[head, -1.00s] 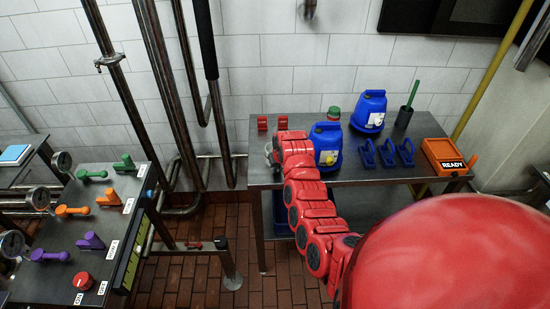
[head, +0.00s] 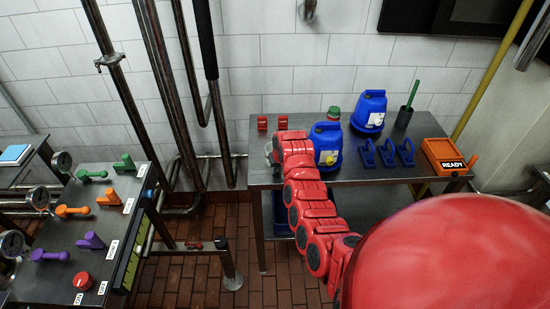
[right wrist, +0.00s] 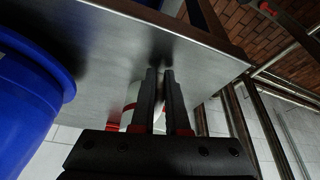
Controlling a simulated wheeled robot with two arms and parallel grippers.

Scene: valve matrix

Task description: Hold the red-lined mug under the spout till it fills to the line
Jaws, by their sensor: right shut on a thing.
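The mug, white with a red band, shows in the right wrist view (right wrist: 130,104), partly hidden behind the fingers. It is close to the steel table top. My right gripper (right wrist: 160,74) is shut on it, the two dark fingers nearly parallel with a narrow gap between them. In the head view my right gripper (head: 272,154) is at the left end of the back table, mostly covered by my red arm. I cannot see the mug's inside or its fill level. No spout can be made out for sure. My left gripper is not in view.
A blue jug (head: 327,158) stands just right of my right gripper, with another blue jug (head: 369,111) behind. A valve bench (head: 122,228) stands at left.

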